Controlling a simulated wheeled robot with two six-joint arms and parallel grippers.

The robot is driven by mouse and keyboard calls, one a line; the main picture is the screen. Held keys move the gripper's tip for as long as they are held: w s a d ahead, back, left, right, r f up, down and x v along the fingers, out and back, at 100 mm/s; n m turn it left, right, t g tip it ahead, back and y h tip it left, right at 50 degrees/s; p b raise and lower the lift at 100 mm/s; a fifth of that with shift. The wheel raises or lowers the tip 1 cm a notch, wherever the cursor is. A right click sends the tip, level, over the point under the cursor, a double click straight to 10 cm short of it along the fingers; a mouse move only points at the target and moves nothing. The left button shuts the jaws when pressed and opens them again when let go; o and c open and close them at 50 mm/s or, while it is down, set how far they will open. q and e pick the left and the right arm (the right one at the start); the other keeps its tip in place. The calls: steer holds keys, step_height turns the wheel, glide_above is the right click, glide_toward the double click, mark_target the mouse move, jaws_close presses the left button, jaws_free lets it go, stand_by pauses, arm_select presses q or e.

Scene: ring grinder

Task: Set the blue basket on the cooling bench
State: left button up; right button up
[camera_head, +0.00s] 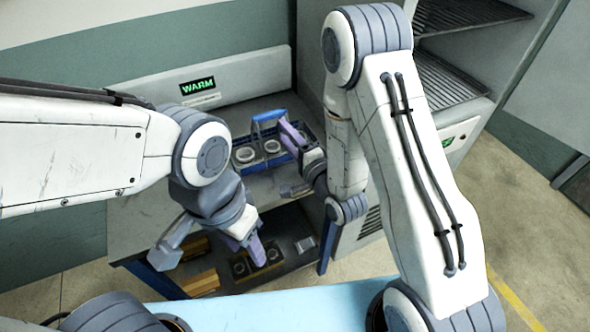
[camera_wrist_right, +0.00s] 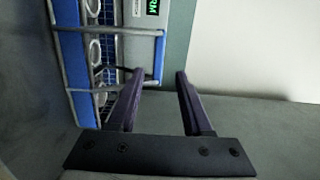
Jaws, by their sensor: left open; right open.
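The blue basket (camera_head: 270,152) stands on the grey bench top in the head view, holding pale rings, with its blue handle (camera_head: 268,116) raised above it. In the right wrist view the basket (camera_wrist_right: 88,100) is at the left, and part of its handle frame (camera_wrist_right: 110,32) reaches towards the fingertips. My right gripper (camera_head: 288,145), also in the wrist view (camera_wrist_right: 160,72), is open beside the basket's right end. The handle's lower corner appears between its fingers; contact cannot be told. My left gripper (camera_head: 247,250) is open and empty, low in front of the bench.
The bench (camera_head: 155,210) has a back panel with a lit "WARM" sign (camera_head: 198,86). Its lower shelf holds yellow blocks (camera_head: 202,283) and a dark holder (camera_head: 240,268). A cabinet with wire racks (camera_head: 450,80) stands at the right.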

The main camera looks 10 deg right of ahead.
steer(key=s+a+n+g+h, duration=0.3)
steer(key=s+a+n+g, duration=0.25)
steer(key=n+g, duration=0.35)
steer(key=s+d+r+n+g+h, duration=0.1)
steer(key=s+n+g, duration=0.1)
steer(key=s+n, duration=0.2)
steer(key=s+d+r+n+g+h, duration=0.1)
steer(key=s+d+r+n+g, duration=0.1)
steer(key=s, duration=0.9)
steer(key=s+d+r+n+g+h, duration=0.1)
steer(key=s+d+n+g, duration=0.1)
steer(key=s+n, duration=0.3)
steer(key=s+g, duration=0.1)
steer(key=s, duration=0.2)
steer(key=shift+s+d+r+n, duration=0.15)
steer(key=shift+s+d+n, duration=0.05)
steer(key=shift+d+n, duration=0.1)
